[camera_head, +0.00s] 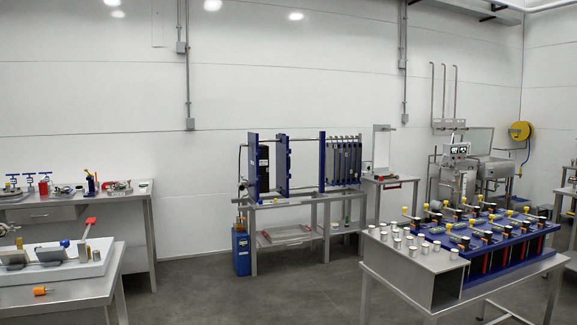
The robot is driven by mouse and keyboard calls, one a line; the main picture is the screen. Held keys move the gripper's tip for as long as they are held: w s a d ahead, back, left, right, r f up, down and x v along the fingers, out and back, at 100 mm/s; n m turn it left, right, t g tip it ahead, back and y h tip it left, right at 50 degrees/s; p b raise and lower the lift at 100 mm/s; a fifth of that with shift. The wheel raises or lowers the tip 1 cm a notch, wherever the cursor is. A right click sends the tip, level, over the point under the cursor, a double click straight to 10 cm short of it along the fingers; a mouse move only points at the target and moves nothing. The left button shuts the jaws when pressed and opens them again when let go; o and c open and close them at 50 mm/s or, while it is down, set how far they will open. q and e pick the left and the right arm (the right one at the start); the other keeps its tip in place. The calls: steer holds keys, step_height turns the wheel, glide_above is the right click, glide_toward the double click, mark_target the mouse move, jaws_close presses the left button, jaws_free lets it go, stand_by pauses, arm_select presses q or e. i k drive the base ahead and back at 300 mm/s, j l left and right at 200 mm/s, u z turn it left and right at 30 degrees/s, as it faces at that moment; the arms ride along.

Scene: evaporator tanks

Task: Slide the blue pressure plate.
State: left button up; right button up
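A plate press stands against the back wall in the middle of the head view. It has several upright blue plates on horizontal bars. One blue plate (283,165) stands between the left blue end plate (252,168) and another blue plate (322,162) to the right. The middle one looks like the blue pressure plate, but I cannot be certain. A gap separates it from the blue plate on its right. A row of grey plates (343,163) stands packed at the right end. Neither of my grippers is in view.
The press stands on a grey metal frame (300,199), with a blue tank (241,250) at its lower left. Workbenches (70,293) stand at left; a table with a blue valve rack (480,237) stands at right. Grey floor (270,290) between them is clear.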

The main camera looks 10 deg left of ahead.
mark_target(283, 160)
steer(key=i+u, duration=0.2)
steer(key=i, duration=0.25)
steer(key=i+u, duration=0.2)
steer(key=i, duration=0.3)
steer(key=i+u, duration=0.2)
steer(key=i, duration=0.25)
steer(key=i+l+u, duration=0.25)
steer(key=i, duration=0.25)
steer(key=i+l+u, duration=0.2)
steer(key=i, duration=0.25)
steer(key=i+z, duration=0.1)
steer(key=i, duration=0.4)
steer(key=i+j+z, duration=0.1)
steer(key=i, duration=0.45)
steer(key=i+z, duration=0.15)
steer(key=i, duration=0.35)
steer(key=i+j+z, duration=0.1)
steer(key=i+j, duration=0.15)
steer(key=i, duration=0.25)
steer(key=i+j+z, duration=0.1)
steer(key=i, duration=0.4)
steer(key=i+l+z, duration=0.35)
steer(key=i, duration=0.65)
steer(key=i+z, duration=0.35)
steer(key=i, duration=0.7)
steer(key=i+l, duration=0.25)
steer(key=l, duration=0.15)
steer(key=i+l, duration=0.55)
steer(key=l, duration=0.25)
steer(key=i+u, duration=0.05)
